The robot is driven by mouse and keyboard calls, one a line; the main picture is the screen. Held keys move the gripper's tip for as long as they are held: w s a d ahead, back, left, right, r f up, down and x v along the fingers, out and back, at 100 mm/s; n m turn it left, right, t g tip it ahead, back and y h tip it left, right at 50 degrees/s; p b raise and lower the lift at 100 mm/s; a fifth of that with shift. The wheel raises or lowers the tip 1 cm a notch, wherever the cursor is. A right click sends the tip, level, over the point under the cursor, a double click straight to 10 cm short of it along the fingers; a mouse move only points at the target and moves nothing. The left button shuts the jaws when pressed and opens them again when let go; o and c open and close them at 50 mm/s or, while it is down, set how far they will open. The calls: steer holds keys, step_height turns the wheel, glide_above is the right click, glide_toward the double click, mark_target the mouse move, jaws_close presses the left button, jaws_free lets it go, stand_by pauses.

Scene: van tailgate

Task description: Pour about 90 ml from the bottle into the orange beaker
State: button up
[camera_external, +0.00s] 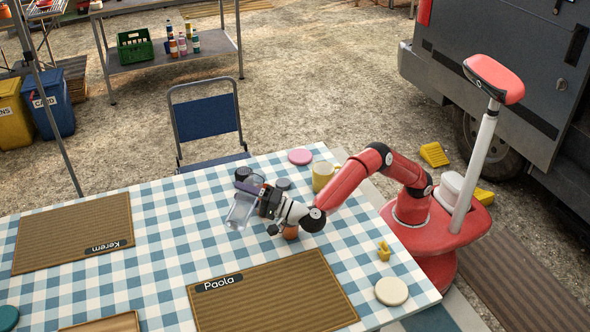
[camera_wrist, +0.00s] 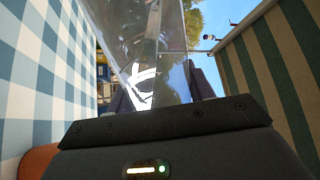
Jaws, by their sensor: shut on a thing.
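My gripper (camera_external: 256,202) is shut on a clear, see-through vessel, which I take to be the bottle (camera_external: 239,212). It is held over the checked table, to the left of my wrist. In the wrist view the clear bottle (camera_wrist: 150,50) stretches away beyond the dark gripper body. Its liquid level and mouth cannot be made out. The orange beaker (camera_external: 290,233) stands on the table below my wrist, partly hidden by the arm. An orange surface, likely the same beaker (camera_wrist: 38,163), shows at the lower left of the wrist view. I see no stream of liquid.
A yellow cup (camera_external: 322,177), a pink disc (camera_external: 300,156) and dark round items (camera_external: 243,173) stand near the arm. Brown placemats (camera_external: 270,297) lie in front and at left. A small yellow item (camera_external: 384,251) and a cream disc (camera_external: 391,291) lie at right.

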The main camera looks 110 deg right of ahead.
steer(key=shift+s+d+m+b, duration=0.2)
steer(key=shift+m+b, duration=0.3)
steer(key=shift+m, duration=0.1)
steer(key=shift+s+d+m+h+b, duration=0.1)
steer(key=shift+s+m+h+b, duration=0.05)
steer(key=shift+m+h+b, duration=0.2)
steer(key=shift+s+d+r+m+g+h, duration=0.1)
steer(key=shift+r+m+g+h, duration=0.2)
steer(key=shift+m, duration=0.45)
steer(key=shift+d+r+m+g+h, duration=0.1)
steer(key=shift+r+m+g, duration=0.1)
steer(key=shift+r+m, duration=0.35)
steer(key=shift+a+f+n+y, duration=0.1)
steer(key=shift+f+n+y, duration=0.25)
steer(key=shift+f+n, duration=0.25)
steer(key=shift+w+a+r+n+t+p, duration=0.1)
steer(key=shift+n+t+p, duration=0.15)
steer(key=shift+n+p, duration=0.25)
steer(key=shift+w+a+r+n+t+p, duration=0.1)
steer(key=shift+n+t+p, duration=0.2)
steer(key=shift+n, duration=0.25)
steer(key=shift+w+f+n+y, duration=0.1)
steer(key=shift+f+n+y, duration=0.2)
steer(key=shift+y, duration=0.1)
steer(key=shift+w+a+r+n+p, duration=0.15)
steer(key=shift+a+r+n+p, duration=0.1)
steer(key=shift+n+p, duration=0.65)
steer(key=shift+f+n+y+p, duration=0.1)
steer(key=shift+n+y+p, duration=0.2)
steer(key=shift+n+p, duration=0.25)
